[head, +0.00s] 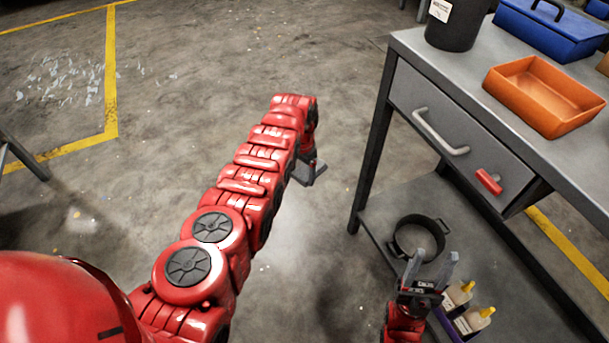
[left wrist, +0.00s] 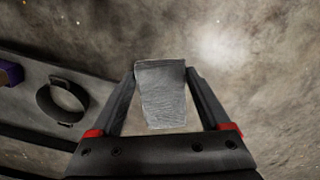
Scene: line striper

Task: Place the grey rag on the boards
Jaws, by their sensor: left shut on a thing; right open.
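The grey rag (left wrist: 161,95) is between the two fingers of my left gripper (left wrist: 162,75) in the left wrist view, and the gripper is shut on it. It hangs over bare concrete floor. In the head view my left gripper (head: 308,172) is at the end of the red arm, left of the workbench, mostly hidden by the arm; I cannot make out the rag there. My right gripper (head: 431,262) is open and empty, fingers pointing up, in front of the bench's lower shelf. I see no boards in either view.
The grey workbench (head: 420,42) at the right holds an orange tray (head: 543,92), a blue toolbox (head: 550,30) and a dark bucket (head: 455,25). Its drawer (head: 455,135) is shut. A black pan (head: 400,246) and bottles (head: 470,313) are low down.

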